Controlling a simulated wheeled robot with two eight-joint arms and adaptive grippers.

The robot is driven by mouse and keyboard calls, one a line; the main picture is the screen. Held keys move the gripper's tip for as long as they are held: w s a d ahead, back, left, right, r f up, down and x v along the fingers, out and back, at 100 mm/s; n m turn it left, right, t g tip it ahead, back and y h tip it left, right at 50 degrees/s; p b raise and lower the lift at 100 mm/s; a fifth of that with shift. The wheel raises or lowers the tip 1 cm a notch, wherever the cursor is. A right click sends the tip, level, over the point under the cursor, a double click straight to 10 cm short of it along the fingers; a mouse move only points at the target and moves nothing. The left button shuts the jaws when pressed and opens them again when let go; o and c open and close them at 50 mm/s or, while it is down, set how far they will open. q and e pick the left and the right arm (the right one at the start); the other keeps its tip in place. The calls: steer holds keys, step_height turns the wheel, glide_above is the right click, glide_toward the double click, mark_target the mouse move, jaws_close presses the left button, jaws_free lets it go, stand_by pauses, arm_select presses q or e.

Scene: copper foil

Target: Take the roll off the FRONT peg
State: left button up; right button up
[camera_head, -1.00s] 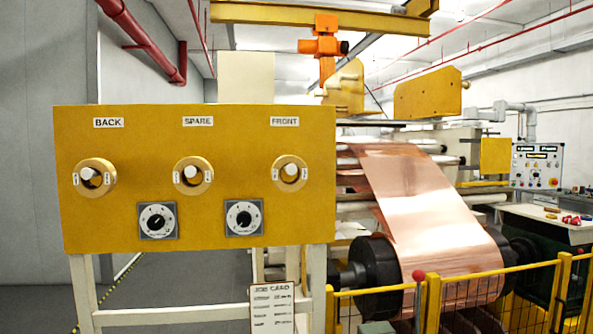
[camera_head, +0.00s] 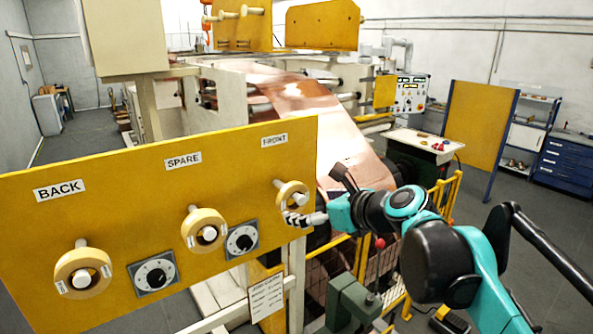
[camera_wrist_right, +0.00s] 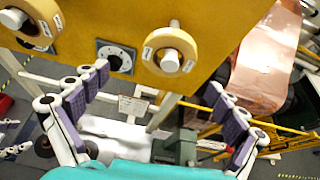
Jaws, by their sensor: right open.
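The FRONT sign (camera_head: 274,140) is on the yellow board. Below it, a pale yellow tape roll (camera_head: 300,187) hangs around the white front peg. It also shows in the right wrist view (camera_wrist_right: 164,38), beyond the fingertips, with the peg's white end through its middle. My right gripper (camera_head: 305,219) is just below and beside this roll in the head view. In the right wrist view its purple-padded fingers (camera_wrist_right: 157,78) are spread wide with nothing between them. Whether a finger touches the roll I cannot tell. My left gripper is not in view.
The yellow board (camera_head: 120,210) also carries the BACK roll (camera_head: 68,265), the SPARE roll (camera_head: 190,227) and two dials. A yellow guard fence (camera_head: 447,190), a green post-like machine (camera_head: 346,304) and the copper foil (camera_head: 310,100) are close to my right arm.

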mark_target(302, 201)
steer(key=shift+w+d+r+m, duration=0.1)
steer(key=shift+w+r+m, duration=0.1)
steer(key=shift+r, duration=0.15)
steer(key=shift+w+d+r+m, duration=0.1)
steer(key=shift+r+m, duration=0.1)
steer(key=shift+r, duration=0.15)
steer(key=shift+w+t, duration=0.15)
steer(key=shift+t, duration=0.15)
steer(key=p+x, duration=0.1)
steer(key=x, duration=0.2)
steer(key=f+x, duration=0.1)
steer(key=x, duration=0.2)
steer(key=shift+w+f+p, duration=0.1)
steer(key=shift+p, duration=0.25)
steer(key=shift+w+f, duration=0.2)
steer(key=shift+w, duration=0.05)
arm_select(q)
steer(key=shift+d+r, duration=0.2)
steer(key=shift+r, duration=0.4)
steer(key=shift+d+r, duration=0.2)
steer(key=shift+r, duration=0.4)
arm_select(e)
steer(key=shift+s, duration=0.1)
steer(key=c, duration=1.2)
